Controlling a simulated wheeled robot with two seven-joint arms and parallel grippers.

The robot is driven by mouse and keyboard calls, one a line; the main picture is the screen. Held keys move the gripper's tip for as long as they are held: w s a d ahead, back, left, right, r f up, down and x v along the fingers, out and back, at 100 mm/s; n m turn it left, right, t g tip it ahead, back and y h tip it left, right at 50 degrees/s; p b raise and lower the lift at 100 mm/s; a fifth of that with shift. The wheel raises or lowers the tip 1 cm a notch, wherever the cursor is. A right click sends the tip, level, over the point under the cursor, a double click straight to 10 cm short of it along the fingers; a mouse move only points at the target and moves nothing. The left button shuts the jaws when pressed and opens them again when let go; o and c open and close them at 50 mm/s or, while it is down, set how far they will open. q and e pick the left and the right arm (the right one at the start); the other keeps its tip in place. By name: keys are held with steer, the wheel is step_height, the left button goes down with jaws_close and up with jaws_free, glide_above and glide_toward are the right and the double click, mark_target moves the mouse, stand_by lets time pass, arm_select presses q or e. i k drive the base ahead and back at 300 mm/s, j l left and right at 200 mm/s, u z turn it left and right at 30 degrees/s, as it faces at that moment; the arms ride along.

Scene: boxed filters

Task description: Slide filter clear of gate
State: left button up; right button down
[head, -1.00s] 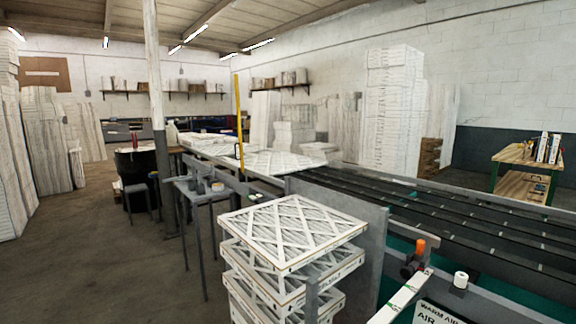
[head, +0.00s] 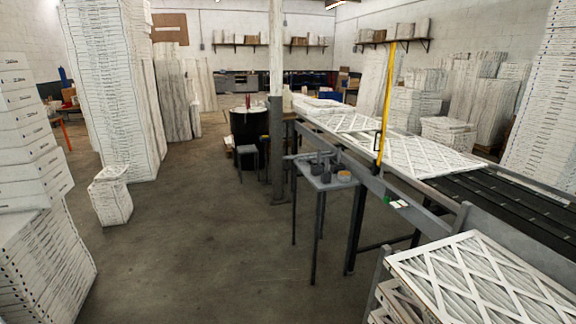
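A flat white lattice-faced filter (head: 440,160) lies on the conveyor line at the right of the head view. A tall yellow post (head: 386,100) stands at the line's near edge, in front of the filters; I cannot tell if it is the gate. Another lattice-faced filter (head: 345,122) lies farther back along the line. A stack of white-framed filters (head: 480,280) stands at the lower right, cut off by the picture edge. Neither of my grippers is in view.
A dark belt (head: 510,203) runs right from the filters. A small grey table (head: 325,178) with small items stands beside the line. Tall stacks of boxed filters (head: 110,90) stand at the left. The concrete floor (head: 190,240) between is clear.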

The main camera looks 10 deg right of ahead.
mark_target(420, 158)
steer(key=i+j, duration=0.15)
steer(key=i, duration=0.45)
steer(key=i+j, duration=0.15)
steer(key=i, duration=0.4)
steer(key=i+j, duration=0.2)
steer(key=i, duration=0.4)
steer(key=i+l+z, duration=0.2)
steer(key=i+z, duration=1.1)
